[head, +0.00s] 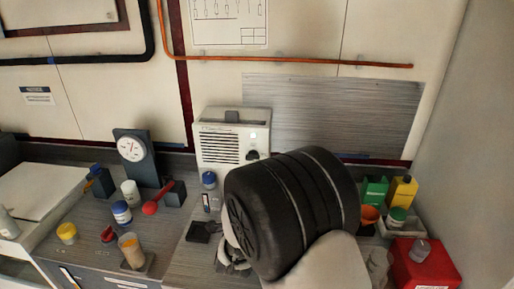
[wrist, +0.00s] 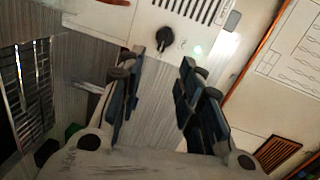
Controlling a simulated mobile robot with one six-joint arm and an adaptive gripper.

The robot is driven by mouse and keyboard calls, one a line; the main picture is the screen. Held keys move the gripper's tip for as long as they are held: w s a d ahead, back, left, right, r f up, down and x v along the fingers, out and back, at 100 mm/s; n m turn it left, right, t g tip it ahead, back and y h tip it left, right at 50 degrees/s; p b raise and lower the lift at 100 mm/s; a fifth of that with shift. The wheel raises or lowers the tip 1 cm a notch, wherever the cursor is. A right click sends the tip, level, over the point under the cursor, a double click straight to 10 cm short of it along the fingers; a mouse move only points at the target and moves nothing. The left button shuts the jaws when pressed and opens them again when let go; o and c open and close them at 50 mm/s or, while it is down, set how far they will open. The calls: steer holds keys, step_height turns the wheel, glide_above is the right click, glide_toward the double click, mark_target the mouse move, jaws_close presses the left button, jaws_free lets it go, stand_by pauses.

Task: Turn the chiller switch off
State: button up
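A white box with dark vent slots, which I take as the chiller (head: 222,127), stands against the back wall in the head view. Its front also shows upside down in the wrist view (wrist: 140,18). Its switch is a black rotary knob (wrist: 166,40), also seen in the head view (head: 253,155). A pale green light (wrist: 197,51) glows beside the knob. My gripper (wrist: 163,60) is open and empty, with the knob seen between and beyond its fingertips, apart from them. In the head view my black wrist mostly hides the gripper (head: 232,258).
A dial gauge (head: 131,147), a red-knobbed lever (head: 152,207) and several jars stand left on the counter. Right are a green container (head: 374,191), a yellow bottle (head: 402,192) and a red box (head: 423,265).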

mark_target(252, 160)
steer(key=shift+m+t+h, duration=0.4)
steer(key=shift+m+t, duration=0.3)
steer(key=shift+m, duration=0.1)
steer(key=w, duration=0.5)
steer(key=w+f, duration=0.1)
steer(key=w, duration=0.5)
steer(key=w+b, duration=0.1)
steer(key=w, duration=0.4)
steer(key=shift+w+f, duration=0.2)
steer(key=shift+w, duration=0.2)
steer(key=shift+c, duration=0.4)
jaws_close()
